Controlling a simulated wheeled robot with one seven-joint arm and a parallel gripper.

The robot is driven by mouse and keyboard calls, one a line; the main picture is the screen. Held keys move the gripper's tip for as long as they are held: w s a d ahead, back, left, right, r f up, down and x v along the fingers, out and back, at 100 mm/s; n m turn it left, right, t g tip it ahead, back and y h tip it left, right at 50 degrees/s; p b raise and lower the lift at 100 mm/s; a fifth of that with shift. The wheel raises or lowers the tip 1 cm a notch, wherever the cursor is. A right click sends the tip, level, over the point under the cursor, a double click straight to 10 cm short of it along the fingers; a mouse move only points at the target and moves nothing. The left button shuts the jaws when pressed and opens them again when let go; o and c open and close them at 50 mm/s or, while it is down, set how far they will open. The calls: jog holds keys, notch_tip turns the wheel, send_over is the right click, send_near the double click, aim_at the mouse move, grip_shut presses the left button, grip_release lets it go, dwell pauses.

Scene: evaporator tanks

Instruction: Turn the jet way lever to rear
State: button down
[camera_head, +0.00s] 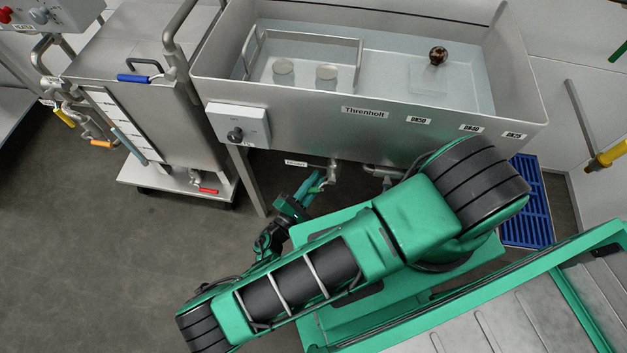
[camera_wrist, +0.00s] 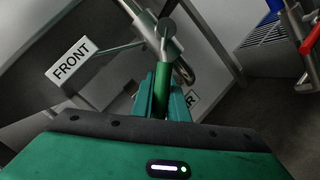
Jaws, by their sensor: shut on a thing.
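The jet way lever has a green grip (camera_wrist: 184,73) and hangs from a metal valve under the tank in the wrist view. My gripper (camera_wrist: 164,88) has its two teal fingers closed around the grip. In the head view my gripper (camera_head: 308,188) is below the tank's front wall, at the valve and its green lever (camera_head: 319,184). A white FRONT label (camera_wrist: 71,61) is left of the lever in the wrist view. A second label (camera_wrist: 192,98), of which only a final R shows, is partly hidden behind my fingers.
The steel tank (camera_head: 380,118) hangs over my gripper. A control box with a knob (camera_head: 239,126) is on its left front. A wheeled steel cabinet (camera_head: 140,60) stands left. A red lever (camera_wrist: 311,38) is at the wrist view's right edge. Floor is open at lower left.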

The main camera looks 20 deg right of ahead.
jog(key=c, duration=1.7)
grip_release()
jog(key=shift+a, duration=0.1)
jog(key=v, duration=1)
jog(key=shift+s+a+f, duration=0.15)
jog(key=shift+s+a, duration=0.1)
